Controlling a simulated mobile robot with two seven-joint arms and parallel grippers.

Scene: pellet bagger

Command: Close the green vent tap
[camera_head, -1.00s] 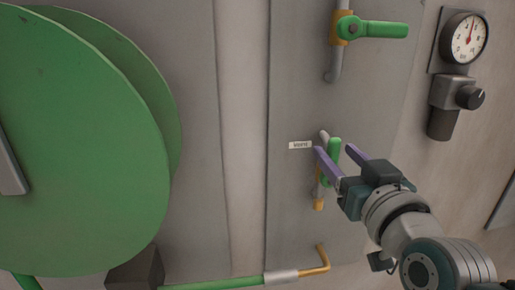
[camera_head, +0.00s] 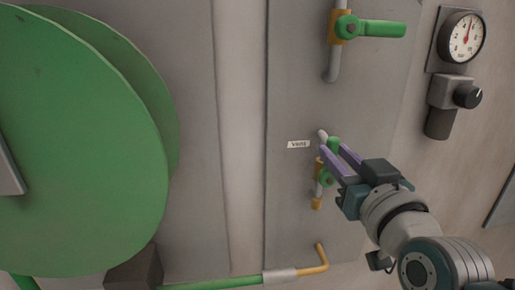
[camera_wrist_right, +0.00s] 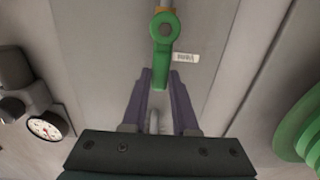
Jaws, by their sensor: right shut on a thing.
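The green vent tap (camera_head: 328,181) is on the grey panel beside a small white label (camera_head: 298,144). Its green lever points up along its pipe in the head view. My right gripper (camera_head: 333,149) has its two purple fingers shut on the lever, one on each side. In the right wrist view the tap (camera_wrist_right: 164,30) shows its round hub beyond the fingertips, and the lever's free end is between the fingers of my right gripper (camera_wrist_right: 160,74). The fingers hide part of the lever in the head view. My left gripper is not in view.
Another green-handled tap (camera_head: 370,28) is higher on the panel, its lever pointing right. A gauge (camera_head: 463,37) and a black knob (camera_head: 468,96) are at the right. A large green reel (camera_head: 70,150) fills the left. A green pipe (camera_head: 215,284) runs below.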

